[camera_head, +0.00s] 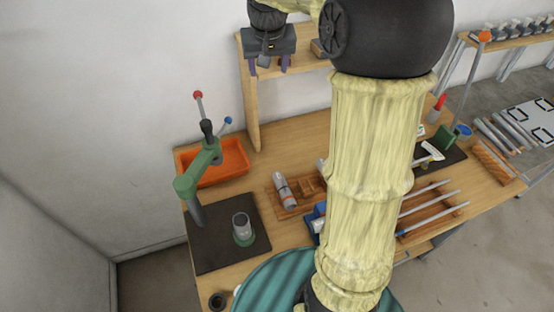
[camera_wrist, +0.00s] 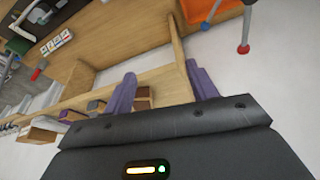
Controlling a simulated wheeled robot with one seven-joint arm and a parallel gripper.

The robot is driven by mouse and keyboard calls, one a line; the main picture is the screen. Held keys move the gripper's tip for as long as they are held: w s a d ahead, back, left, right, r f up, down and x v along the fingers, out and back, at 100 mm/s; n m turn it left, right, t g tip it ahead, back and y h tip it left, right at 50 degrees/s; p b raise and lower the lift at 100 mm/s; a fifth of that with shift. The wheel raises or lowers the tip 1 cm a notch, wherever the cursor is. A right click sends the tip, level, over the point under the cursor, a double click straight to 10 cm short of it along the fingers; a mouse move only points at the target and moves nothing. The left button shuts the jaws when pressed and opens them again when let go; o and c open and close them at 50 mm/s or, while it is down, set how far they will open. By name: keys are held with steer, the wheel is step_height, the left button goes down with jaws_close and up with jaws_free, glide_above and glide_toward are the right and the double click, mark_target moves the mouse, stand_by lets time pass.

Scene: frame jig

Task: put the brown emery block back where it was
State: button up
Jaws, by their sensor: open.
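My gripper (camera_head: 268,71) is open in front of the upper shelf at the back of the bench, with its two purple fingers apart. In the wrist view the gripper (camera_wrist: 162,75) has nothing clearly held between its fingers. A brown block (camera_wrist: 143,93) shows just beside the left finger, on or by the shelf board; I cannot tell surely whether it is the emery block. In the head view a brown block (camera_head: 318,48) stands on the shelf right of my gripper, partly hidden by my arm.
The wooden shelf (camera_head: 254,105) rises from the bench. An orange tray (camera_head: 232,160) and a green lever press (camera_head: 196,172) stand at the bench's left. A wooden holder (camera_head: 309,184) with a grey cylinder (camera_head: 283,190) lies mid-bench. My arm hides much of the bench.

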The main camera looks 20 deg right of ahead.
steer(key=s+a+f+n, duration=0.1)
steer(key=s+a+f, duration=0.1)
steer(key=s+f, duration=0.6)
steer(key=s+a+f+n+g+y, duration=0.1)
steer(key=s+a+f, duration=0.2)
steer(key=s+f, duration=0.5)
steer(key=s, duration=0.4)
steer(key=shift+a, duration=0.15)
steer(key=shift+f, duration=0.1)
steer(key=b+x, duration=0.3)
steer(key=shift+s+f, duration=0.15)
steer(key=shift+s, duration=0.25)
